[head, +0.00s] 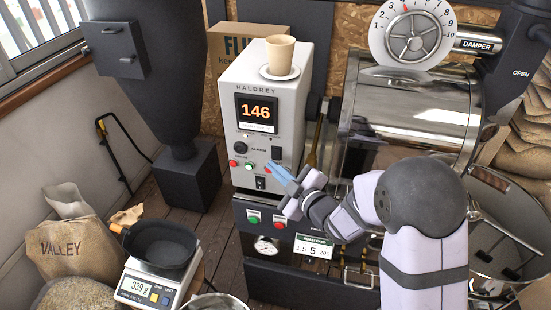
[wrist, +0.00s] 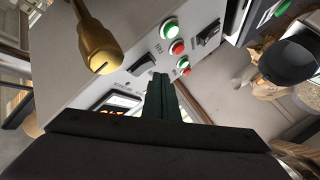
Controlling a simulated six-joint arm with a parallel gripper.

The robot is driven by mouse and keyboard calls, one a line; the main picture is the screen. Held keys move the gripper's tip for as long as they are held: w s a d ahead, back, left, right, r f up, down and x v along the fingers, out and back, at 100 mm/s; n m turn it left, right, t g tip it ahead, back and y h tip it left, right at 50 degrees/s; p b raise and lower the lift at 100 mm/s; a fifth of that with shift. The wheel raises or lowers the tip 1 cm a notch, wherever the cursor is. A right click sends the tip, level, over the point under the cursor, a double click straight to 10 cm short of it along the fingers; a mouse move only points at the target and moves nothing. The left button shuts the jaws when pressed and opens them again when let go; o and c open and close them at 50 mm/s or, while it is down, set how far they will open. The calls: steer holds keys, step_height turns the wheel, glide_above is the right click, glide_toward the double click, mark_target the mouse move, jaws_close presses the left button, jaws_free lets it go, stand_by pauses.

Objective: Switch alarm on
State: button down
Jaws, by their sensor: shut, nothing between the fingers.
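The white control box (head: 264,100) has a display reading 146 and the word ALARM on its front panel. The label lies between a round black knob (head: 240,148) and a black switch (head: 277,153); I cannot tell which it names. The black switch also shows in the wrist view (wrist: 141,65), just ahead of the fingertips. My gripper (head: 272,168) is shut and empty, close in front of the panel's lower right. It also shows in the wrist view (wrist: 161,77). It hides part of the button row, and contact is unclear.
Near the fingers are a green button (wrist: 169,30), a red button (wrist: 177,47) and a black rocker (wrist: 209,33). A brass-coloured handle (wrist: 97,45) sticks out beside the box. A cup (head: 280,52) stands on top. The roaster drum (head: 410,110) is to the right.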

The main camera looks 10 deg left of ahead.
steer(key=shift+w+f+b, duration=0.1)
steer(key=shift+w+b, duration=0.3)
steer(key=shift+w, duration=0.35)
stand_by(0.9)
steer(key=shift+s, duration=0.15)
steer(key=shift+s, duration=0.6)
steer(key=shift+s+r+b, duration=0.25)
steer(key=shift+s, duration=1)
steer(key=shift+s+r+b, duration=0.2)
steer(key=shift+s+b, duration=0.05)
steer(key=shift+s, duration=1)
